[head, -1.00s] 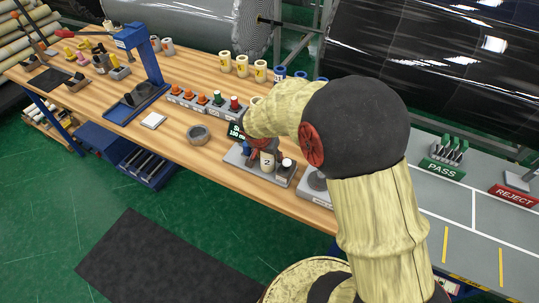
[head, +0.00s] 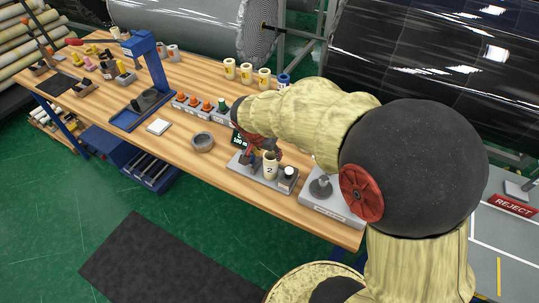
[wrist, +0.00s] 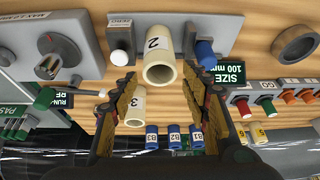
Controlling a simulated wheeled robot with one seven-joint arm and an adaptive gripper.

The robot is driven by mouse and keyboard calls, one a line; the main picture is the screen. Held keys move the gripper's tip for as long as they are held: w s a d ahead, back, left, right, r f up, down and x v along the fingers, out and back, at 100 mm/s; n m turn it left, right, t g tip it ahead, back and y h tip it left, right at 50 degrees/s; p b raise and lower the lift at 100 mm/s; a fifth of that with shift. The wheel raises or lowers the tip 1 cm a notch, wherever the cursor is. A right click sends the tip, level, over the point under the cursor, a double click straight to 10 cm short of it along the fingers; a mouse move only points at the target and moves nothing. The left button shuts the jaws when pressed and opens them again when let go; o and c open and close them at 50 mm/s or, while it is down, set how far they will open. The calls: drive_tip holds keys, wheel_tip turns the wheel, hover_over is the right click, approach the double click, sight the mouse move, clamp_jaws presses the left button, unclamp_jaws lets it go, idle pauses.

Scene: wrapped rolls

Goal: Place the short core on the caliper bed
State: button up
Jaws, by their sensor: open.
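A cream core marked 2 (head: 270,166) stands upright on the grey caliper bed (head: 262,180), beside its size display. In the wrist view this core (wrist: 162,62) is between the tips of my gripper (wrist: 160,82), with space showing on both sides. My gripper (head: 262,147) is open over the bed and empty. The bed (wrist: 215,25) also carries a blue part (wrist: 205,52) and a white-topped zero button (wrist: 120,57). Another cream core, marked 3 (wrist: 137,103), stands behind on the table; my arm hides it in the head view. Labels do not show which core is short.
A grey device with a round post (head: 321,187) stands right of the bed. A grey ring (head: 202,142) lies to its left. A rack with orange plugs (head: 195,103) and several cream cores (head: 246,72) stand behind. Blue cores (wrist: 152,137) show in the wrist view.

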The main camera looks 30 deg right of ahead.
drive_tip(key=shift+a+r, duration=0.1)
drive_tip(key=shift+r, duration=0.25)
drive_tip(key=s+a+r+n+t+y, duration=0.1)
drive_tip(key=s+a+r+n, duration=0.3)
drive_tip(key=s+r, duration=0.3)
drive_tip(key=s+a+r+n+t+y, duration=0.1)
drive_tip(key=s+a+r+n, duration=0.4)
drive_tip(key=s, duration=0.8)
wheel_tip(320, 180, up, 4)
drive_tip(key=shift+s+f+n+t+y, duration=0.25)
drive_tip(key=shift+s+n+t+y, duration=0.15)
drive_tip(key=shift+n+y, duration=0.4)
